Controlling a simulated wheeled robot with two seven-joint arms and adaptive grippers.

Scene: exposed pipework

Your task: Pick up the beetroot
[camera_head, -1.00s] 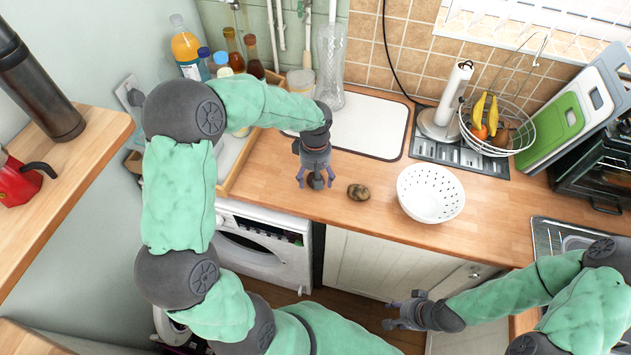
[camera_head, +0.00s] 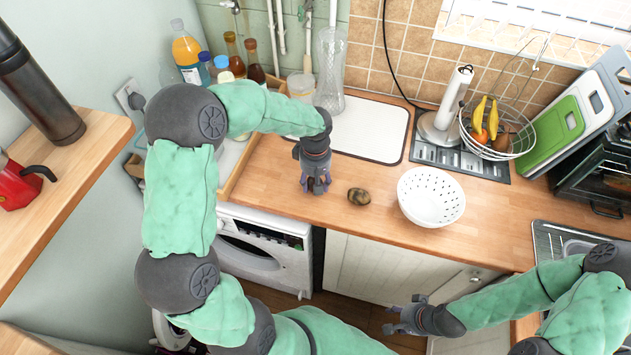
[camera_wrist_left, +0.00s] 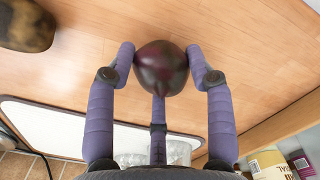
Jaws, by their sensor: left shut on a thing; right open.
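The beetroot (camera_wrist_left: 161,68) is a dark purple-red round root in the left wrist view, between the fingers of my left gripper (camera_wrist_left: 163,72). The fingers are shut on it from both sides, with a third finger behind. In the head view my left gripper (camera_head: 315,187) points down at the wooden counter, and the beetroot is mostly hidden by the fingers. I cannot tell whether it still touches the counter. My right gripper (camera_head: 392,318) is open and empty, low in front of the cabinet doors.
A brown mottled lump (camera_head: 359,196) lies just right of the left gripper; it also shows in the left wrist view (camera_wrist_left: 27,24). A white colander (camera_head: 431,197) stands farther right. A white board (camera_head: 365,128), bottles and a fruit basket (camera_head: 497,130) are behind. The counter's front edge is close.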

